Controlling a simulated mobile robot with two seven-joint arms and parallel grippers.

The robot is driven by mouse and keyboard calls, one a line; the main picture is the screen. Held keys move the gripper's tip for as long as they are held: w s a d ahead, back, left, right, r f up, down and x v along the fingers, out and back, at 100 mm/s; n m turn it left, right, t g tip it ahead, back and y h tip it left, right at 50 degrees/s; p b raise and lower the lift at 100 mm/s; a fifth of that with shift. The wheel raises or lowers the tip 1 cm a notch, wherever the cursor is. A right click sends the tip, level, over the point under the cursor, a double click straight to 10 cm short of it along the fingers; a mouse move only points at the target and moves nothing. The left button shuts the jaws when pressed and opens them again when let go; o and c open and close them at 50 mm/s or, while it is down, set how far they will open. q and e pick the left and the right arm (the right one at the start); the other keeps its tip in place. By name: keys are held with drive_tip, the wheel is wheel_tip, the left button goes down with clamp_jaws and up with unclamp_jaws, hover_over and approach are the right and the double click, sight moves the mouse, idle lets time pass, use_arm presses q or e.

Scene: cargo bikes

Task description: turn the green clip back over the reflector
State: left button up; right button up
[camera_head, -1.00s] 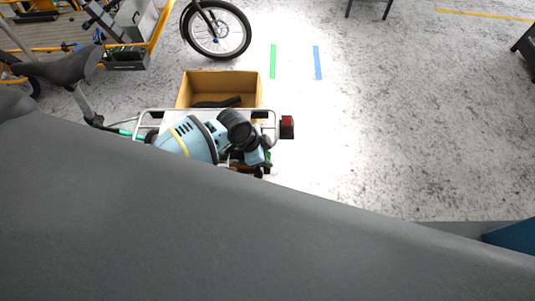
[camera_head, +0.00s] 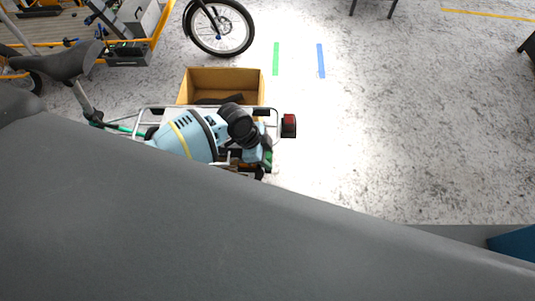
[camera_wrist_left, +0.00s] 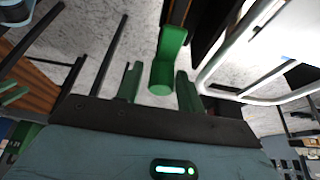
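The green clip (camera_wrist_left: 168,58) hangs into the middle of the left wrist view, its rounded end towards the gripper. My left gripper (camera_wrist_left: 160,86) has its two green fingers apart, one on each side of the clip's end, with gaps showing. In the head view my left gripper (camera_head: 262,162) is low beside the rear end of the bike's rack, mostly hidden by its own wrist. Some green shows there, but I cannot tell clip from finger. The red reflector (camera_head: 289,122) sits at the rack's right end. My right gripper is not in view.
The silver rack (camera_head: 150,108) also runs along the right of the wrist view (camera_wrist_left: 232,60). An open cardboard box (camera_head: 225,78) stands just behind it. A bike wheel (camera_head: 219,28) is farther back. The floor to the right is clear.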

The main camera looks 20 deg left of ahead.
use_arm(q)
drive_tip(key=shift+o, duration=0.7)
drive_tip(key=shift+r, duration=0.1)
drive_tip(key=shift+w, duration=0.1)
drive_tip(key=shift+a+r, duration=0.1)
drive_tip(key=shift+r, duration=0.2)
drive_tip(key=p+v, duration=0.1)
drive_tip(key=v, duration=0.6)
drive_tip(key=shift+a+r, duration=0.1)
